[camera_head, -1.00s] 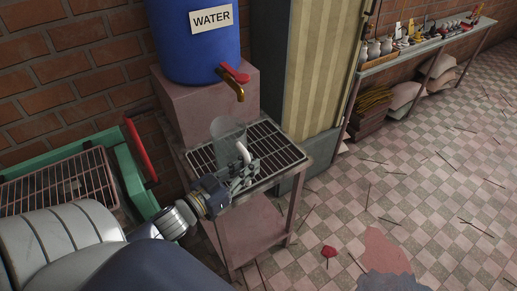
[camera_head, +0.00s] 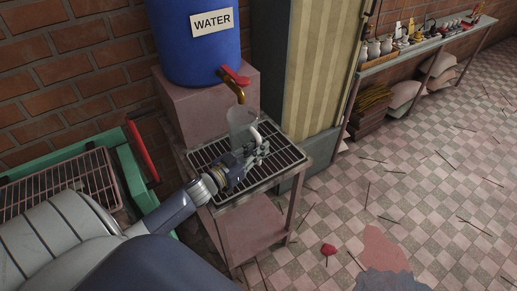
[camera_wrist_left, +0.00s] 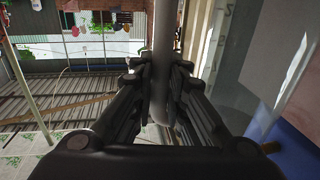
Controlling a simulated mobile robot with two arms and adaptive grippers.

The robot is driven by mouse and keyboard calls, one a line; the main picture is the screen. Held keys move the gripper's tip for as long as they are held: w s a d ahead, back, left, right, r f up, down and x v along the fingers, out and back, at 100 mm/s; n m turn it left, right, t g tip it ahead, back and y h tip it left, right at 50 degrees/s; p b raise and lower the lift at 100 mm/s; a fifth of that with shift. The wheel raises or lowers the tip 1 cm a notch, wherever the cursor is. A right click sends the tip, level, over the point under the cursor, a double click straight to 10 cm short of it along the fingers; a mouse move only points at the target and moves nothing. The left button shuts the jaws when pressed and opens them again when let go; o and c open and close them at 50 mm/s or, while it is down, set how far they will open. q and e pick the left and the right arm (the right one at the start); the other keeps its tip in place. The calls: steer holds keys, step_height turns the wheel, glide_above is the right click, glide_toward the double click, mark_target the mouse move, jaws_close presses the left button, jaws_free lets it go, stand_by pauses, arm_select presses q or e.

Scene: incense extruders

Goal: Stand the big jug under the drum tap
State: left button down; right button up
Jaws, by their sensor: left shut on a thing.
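The big jug (camera_head: 240,122) is clear, with a pale handle (camera_head: 255,134). It is upright over the wire grille (camera_head: 287,152) of the small stand, its rim just below the spout of the brass drum tap (camera_head: 238,92) in the head view. I cannot tell whether its base touches the grille. My left gripper (camera_head: 256,151) is shut on the handle. In the left wrist view the handle (camera_wrist_left: 162,50) runs between the fingers, and the clear jug wall (camera_wrist_left: 275,75) is at the right. My right gripper is out of view.
The blue water drum (camera_head: 200,45) sits on a pinkish block (camera_head: 190,105) behind the grille. A green cart (camera_head: 125,165) with a red handle (camera_head: 141,150) stands at the left. A striped cabinet (camera_head: 322,70) stands right of the stand. The tiled floor (camera_head: 410,190) has scattered sticks.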

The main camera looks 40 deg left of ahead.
arm_select(q)
steer(key=shift+f, duration=0.2)
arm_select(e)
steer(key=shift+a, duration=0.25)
arm_select(q)
steer(key=shift+f, duration=0.15)
steer(key=c, duration=1.6)
jaws_free()
steer(key=shift+s, duration=0.1)
steer(key=shift+s+a+b, duration=0.3)
steer(key=shift+s+a, duration=0.1)
steer(key=shift+s, duration=1.55)
steer(key=shift+s+a+b, duration=0.3)
steer(key=shift+s+a, duration=0.05)
steer(key=shift+s, duration=1.6)
steer(key=shift+s+a+b, duration=0.3)
steer(key=shift+s+a, duration=0.1)
steer(key=shift+s, duration=1.55)
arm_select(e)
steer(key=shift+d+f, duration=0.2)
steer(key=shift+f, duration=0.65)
